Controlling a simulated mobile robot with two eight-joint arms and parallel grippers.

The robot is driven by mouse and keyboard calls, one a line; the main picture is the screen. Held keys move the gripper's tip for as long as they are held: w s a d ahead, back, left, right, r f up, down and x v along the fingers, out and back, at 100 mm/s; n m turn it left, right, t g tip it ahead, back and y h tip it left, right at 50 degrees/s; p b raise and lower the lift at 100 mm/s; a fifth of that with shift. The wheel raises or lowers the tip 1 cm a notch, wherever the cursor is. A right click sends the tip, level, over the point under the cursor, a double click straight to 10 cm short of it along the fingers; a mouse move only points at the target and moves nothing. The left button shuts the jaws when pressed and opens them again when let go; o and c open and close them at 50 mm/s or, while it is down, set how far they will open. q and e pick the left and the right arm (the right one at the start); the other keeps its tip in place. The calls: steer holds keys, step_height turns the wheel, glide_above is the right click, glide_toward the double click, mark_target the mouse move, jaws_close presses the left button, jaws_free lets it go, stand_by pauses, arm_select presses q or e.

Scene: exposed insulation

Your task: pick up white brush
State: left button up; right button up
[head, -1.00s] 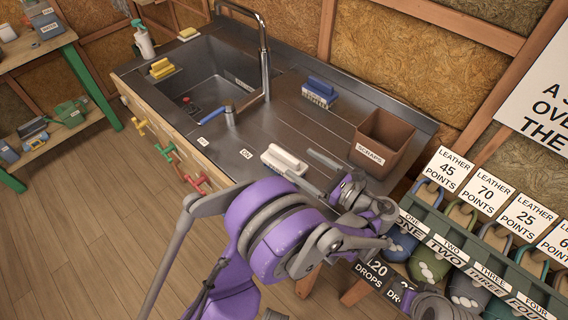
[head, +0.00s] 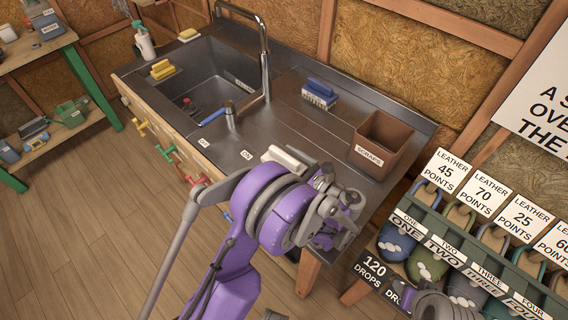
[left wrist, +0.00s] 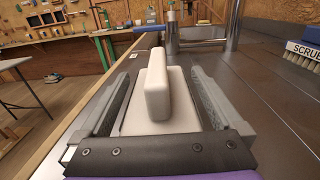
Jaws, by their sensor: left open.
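The white brush (head: 287,157) lies on the metal sink counter near its front edge, partly hidden by my left arm in the head view. In the left wrist view the white brush (left wrist: 158,95) has a broad base and a raised upright handle. My left gripper (left wrist: 157,92) is open, with one finger on each side of the brush. The brush sits between the fingers, and small gaps show beside its handle. In the head view the left fingertips are hidden behind my purple arm. My right gripper is not clearly seen.
A brown scraps bin (head: 381,145) stands right of the brush. A blue scrub brush (head: 320,93) lies farther back. The sink basin (head: 210,95) and tall tap (head: 265,60) are at left. A green rack of leather bins (head: 470,265) stands at right.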

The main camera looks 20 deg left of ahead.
arm_select(q)
steer(key=shift+r, duration=0.1)
steer(key=c, duration=1.3)
